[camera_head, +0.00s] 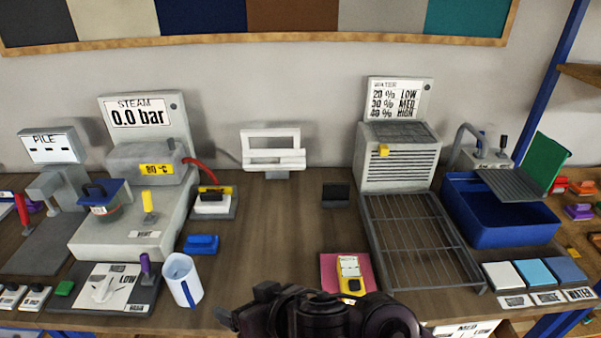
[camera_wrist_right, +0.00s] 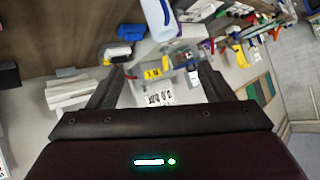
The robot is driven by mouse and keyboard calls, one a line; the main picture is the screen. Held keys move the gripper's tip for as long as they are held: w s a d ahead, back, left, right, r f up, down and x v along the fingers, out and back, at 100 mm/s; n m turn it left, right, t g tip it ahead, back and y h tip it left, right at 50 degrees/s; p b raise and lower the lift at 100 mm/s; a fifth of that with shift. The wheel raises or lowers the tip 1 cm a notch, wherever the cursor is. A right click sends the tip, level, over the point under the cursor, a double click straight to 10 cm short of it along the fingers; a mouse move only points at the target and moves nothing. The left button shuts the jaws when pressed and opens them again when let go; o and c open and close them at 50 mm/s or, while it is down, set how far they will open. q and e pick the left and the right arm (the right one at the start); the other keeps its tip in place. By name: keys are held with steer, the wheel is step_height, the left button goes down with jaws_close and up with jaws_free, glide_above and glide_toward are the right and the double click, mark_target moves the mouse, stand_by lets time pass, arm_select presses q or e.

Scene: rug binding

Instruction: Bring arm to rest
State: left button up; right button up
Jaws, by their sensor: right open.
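My right arm shows at the bottom centre of the head view, with its dark gripper (camera_head: 262,300) low in front of the bench's front edge. In the right wrist view the two fingers of this gripper (camera_wrist_right: 160,92) stand apart with nothing held between them. The steam station and a white jug (camera_wrist_right: 160,18) appear far beyond the fingers. The white jug (camera_head: 182,280) stands on the bench to the left of the gripper in the head view. My left gripper is not in view.
A yellow meter (camera_head: 350,272) on a pink pad lies just behind my right arm. A wire rack (camera_head: 420,240) and a blue basin (camera_head: 500,225) stand to the right. The steam station (camera_head: 140,215) is at left. The bench middle (camera_head: 275,225) is clear.

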steer(key=d+f+m+t+h, duration=0.1)
steer(key=d+f+m+h, duration=0.15)
steer(key=d, duration=0.45)
steer(key=d+f+m+h, duration=0.1)
steer(key=d+h, duration=0.2)
steer(key=d, duration=0.5)
steer(key=s+d+f+m+g+h, duration=0.1)
steer(key=s+d+f+g, duration=0.15)
steer(key=s+d, duration=0.35)
steer(key=s+d+f+g+h, duration=0.2)
steer(key=s+d+f, duration=0.15)
steer(key=d, duration=0.45)
step_height(320, 180, down, 32)
steer(key=g+b, duration=0.1)
steer(key=b, duration=0.3)
steer(key=s+d+f+g+b, duration=0.1)
steer(key=s+d+f+b, duration=0.2)
steer(key=s+f, duration=1.8)
step_height(320, 180, down, 3)
steer(key=shift+d+f, duration=0.1)
steer(key=shift+d, duration=0.05)
steer(key=shift+s+g, duration=0.15)
steer(key=shift+g, duration=0.1)
